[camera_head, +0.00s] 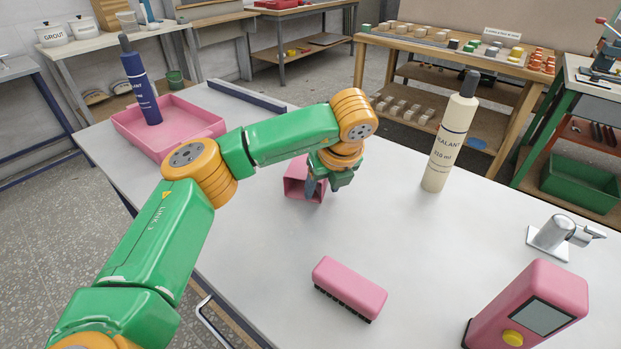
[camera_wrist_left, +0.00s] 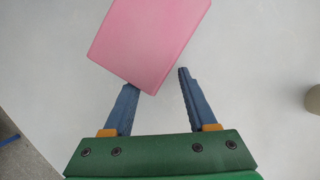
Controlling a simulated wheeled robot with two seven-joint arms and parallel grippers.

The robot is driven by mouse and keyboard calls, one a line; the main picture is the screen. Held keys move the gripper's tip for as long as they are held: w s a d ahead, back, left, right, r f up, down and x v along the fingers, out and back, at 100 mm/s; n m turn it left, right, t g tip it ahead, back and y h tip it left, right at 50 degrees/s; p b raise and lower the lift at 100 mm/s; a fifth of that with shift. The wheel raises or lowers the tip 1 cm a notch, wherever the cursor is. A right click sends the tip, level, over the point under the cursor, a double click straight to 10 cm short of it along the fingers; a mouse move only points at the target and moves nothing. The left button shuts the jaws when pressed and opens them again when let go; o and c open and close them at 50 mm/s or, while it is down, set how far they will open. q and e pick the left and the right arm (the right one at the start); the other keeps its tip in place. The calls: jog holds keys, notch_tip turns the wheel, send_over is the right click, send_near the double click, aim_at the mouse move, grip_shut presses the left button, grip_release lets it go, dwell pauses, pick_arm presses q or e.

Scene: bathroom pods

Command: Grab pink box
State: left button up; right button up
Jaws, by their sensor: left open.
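The pink box (camera_head: 295,188) stands on the grey-white table near its middle, partly hidden by my left gripper (camera_head: 326,188). Its near side looks darker and may be an opening. In the left wrist view the pink box (camera_wrist_left: 150,38) lies at a slant past the fingertips, cut off by the top edge. My left gripper (camera_wrist_left: 160,82) is open and empty between its blue fingers. Its left fingertip meets the box's lower corner in the picture; I cannot tell whether they touch. My right gripper is not in view.
Other pink things share the table: a tray (camera_head: 203,126) with a dark blue sealant tube (camera_head: 141,88), a brush (camera_head: 349,287) and a device (camera_head: 528,305) with a yellow button. A cream sealant tube (camera_head: 450,135) stands at back right, a metal fixture (camera_head: 555,235) at right.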

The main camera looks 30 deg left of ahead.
pick_arm(q)
jog(key=shift+f, duration=0.1)
grip_shut()
dwell(0.4)
